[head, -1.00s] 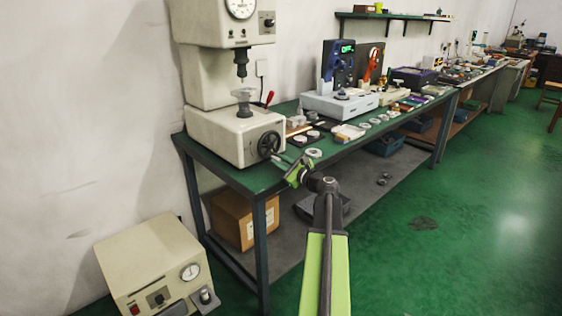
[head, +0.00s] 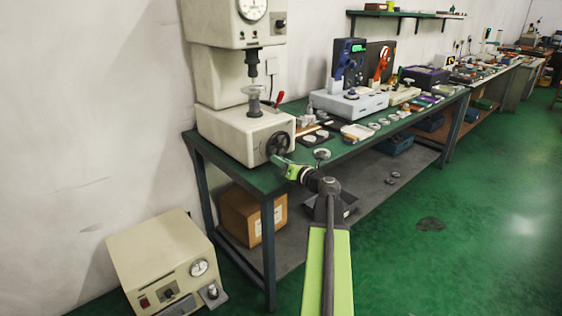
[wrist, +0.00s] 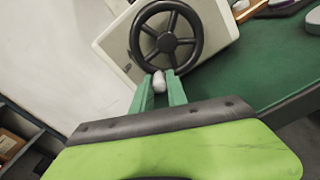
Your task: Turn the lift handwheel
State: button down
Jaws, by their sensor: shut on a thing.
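The lift handwheel (head: 278,143) is a black spoked wheel on the front of the cream hardness tester (head: 228,130). In the wrist view the handwheel (wrist: 166,39) stands just beyond my fingertips, with a pale grey knob (wrist: 160,83) at the bottom of its rim. My gripper (head: 278,160) is just below the wheel's hub in the head view. In the wrist view my gripper's green fingers (wrist: 160,86) sit on both sides of the knob, shut on it. A round grey stand (head: 253,100) rises under the tester's dark spindle (head: 252,62), with a gap between them.
The green bench (head: 235,172) runs away to the right, with rings, trays and instruments on it. A red lever (head: 279,98) stands beside the tester. A cardboard box (head: 245,215) is on the lower shelf. A cream unit (head: 160,265) sits on the floor at left. Open floor lies right.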

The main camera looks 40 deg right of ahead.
aim_at(269, 150)
jog(key=r+m+p, duration=0.1)
jog(key=m, duration=0.1)
jog(key=a+r+m, duration=0.1)
jog(key=m, duration=0.1)
jog(key=shift+p, duration=0.4)
jog(key=shift+a+r+m+p, duration=0.1)
jog(key=shift+r+m+p, duration=0.25)
jog(key=shift+m, duration=0.6)
jog(key=shift+r+m+p, duration=0.25)
jog(key=shift+m+p, duration=0.05)
jog(key=shift+m, duration=0.65)
jog(key=c, duration=1.3)
grip_release()
